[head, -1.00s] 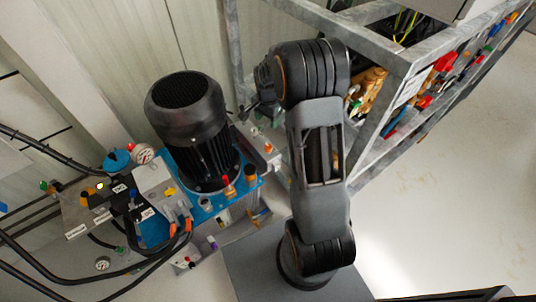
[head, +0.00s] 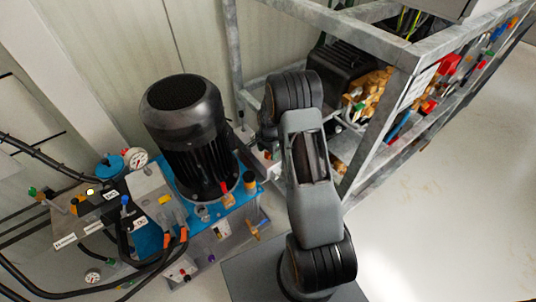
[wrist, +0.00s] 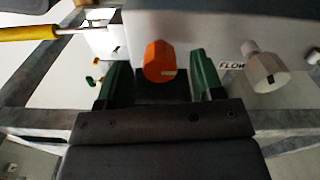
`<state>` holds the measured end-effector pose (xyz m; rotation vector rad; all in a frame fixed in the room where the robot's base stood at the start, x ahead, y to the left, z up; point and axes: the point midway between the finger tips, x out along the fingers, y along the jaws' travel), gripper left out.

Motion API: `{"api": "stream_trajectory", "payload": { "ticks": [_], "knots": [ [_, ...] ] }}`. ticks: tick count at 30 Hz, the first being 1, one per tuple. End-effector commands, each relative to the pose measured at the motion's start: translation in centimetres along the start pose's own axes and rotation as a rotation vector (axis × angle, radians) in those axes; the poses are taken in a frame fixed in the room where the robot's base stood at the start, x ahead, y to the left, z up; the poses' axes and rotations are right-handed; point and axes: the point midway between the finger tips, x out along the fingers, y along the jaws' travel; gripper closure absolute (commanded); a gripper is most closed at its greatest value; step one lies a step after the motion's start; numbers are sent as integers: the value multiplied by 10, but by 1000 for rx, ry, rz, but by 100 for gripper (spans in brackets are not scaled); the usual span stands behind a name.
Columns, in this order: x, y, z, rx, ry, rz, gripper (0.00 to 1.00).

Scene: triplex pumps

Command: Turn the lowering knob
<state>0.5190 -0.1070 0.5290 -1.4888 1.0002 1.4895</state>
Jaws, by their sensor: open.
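An orange knob (wrist: 160,62) with a pale pointer mark is in the middle of the wrist view. My gripper (wrist: 161,82) has its two green fingers apart, one on each side of this knob. I see no clear contact between fingers and knob. A pale grey knob (wrist: 265,70) sits to the right, outside the fingers, beside a label reading "FLOW". No legible label shows which knob is the lowering knob. In the head view my arm hides the gripper and the orange knob.
The black motor (head: 184,125) stands on a blue-topped unit (head: 150,238) left of my arm, with hoses and gauges around it. A grey metal frame rack (head: 385,125) is close at the right. A yellow-handled rod (wrist: 28,33) shows at the wrist view's upper left.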

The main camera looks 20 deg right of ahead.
Motion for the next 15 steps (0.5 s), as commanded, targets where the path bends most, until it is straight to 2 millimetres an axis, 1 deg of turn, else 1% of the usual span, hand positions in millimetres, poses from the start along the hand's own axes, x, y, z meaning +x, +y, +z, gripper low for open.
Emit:
{"api": "stream_trajectory", "payload": {
  "ticks": [1, 5, 14, 15],
  "knots": [
    [4, 0, 0, 0, 0, 0, 39],
    [10, 0, 0, 0, 0, -1, 39],
    [10, 0, 0, 0, 0, -1, 39],
    [10, 0, 0, 0, 0, -1, 41]
  ]
}}
